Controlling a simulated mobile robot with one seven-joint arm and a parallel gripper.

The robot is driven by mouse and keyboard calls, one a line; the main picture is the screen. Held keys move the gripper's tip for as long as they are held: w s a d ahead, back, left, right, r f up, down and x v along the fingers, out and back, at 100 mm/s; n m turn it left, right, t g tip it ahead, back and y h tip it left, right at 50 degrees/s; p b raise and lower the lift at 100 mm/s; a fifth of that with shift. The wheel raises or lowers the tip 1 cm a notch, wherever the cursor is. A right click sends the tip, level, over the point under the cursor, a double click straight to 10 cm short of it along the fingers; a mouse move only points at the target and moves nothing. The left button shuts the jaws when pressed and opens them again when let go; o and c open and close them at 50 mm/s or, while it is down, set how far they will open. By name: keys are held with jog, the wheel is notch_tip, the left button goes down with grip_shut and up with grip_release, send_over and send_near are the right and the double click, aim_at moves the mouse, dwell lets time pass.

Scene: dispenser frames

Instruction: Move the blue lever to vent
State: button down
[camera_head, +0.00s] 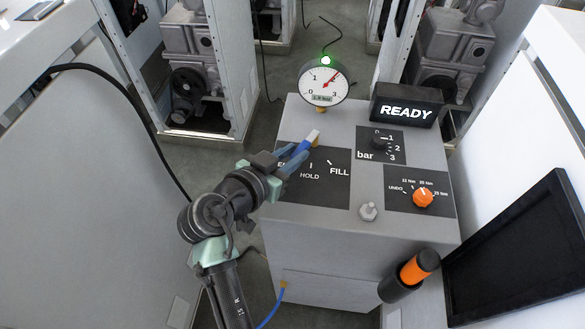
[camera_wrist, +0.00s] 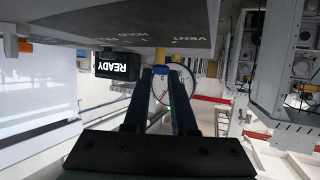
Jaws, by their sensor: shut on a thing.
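The blue lever (camera_head: 307,142) has a white end and slants up and to the right above a dark panel (camera_head: 325,190) in the head view. The panel reads HOLD and FILL; VENT is mostly covered by my gripper (camera_head: 296,153). My gripper is shut on the lever, coming from the lower left. The lever's pivot is hidden, so I cannot tell which mark it sits at. In the wrist view my two fingers (camera_wrist: 167,88) point toward the panel's edge, where VENT and HOLD appear upside down.
A round gauge (camera_head: 324,82) with a green lamp stands behind the lever. A READY display (camera_head: 406,105), a bar selector (camera_head: 379,143), an orange knob (camera_head: 423,197) and a small toggle (camera_head: 369,211) share the grey cabinet (camera_head: 345,245). A dark screen (camera_head: 520,255) stands at right.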

jog(key=shift+w+a+f+m+g+h+b, duration=0.1)
jog(key=shift+w+a+m+g+h+b, duration=0.4)
jog(key=shift+b, duration=0.35)
jog(key=shift+w+a+f+m+g+h+b, duration=0.15)
jog(key=shift+a+m+g+h+b, duration=0.25)
jog(key=shift+m+b, duration=0.35)
jog(key=shift+w+r+m+g+h+b, duration=0.2)
jog(key=shift+m+g+h+b, duration=0.1)
jog(key=shift+h+b, duration=0.15)
jog(key=c, duration=0.7)
grip_release()
jog(key=v, duration=1.3)
jog(key=shift+w+r, duration=0.1)
jog(key=shift+r, duration=0.1)
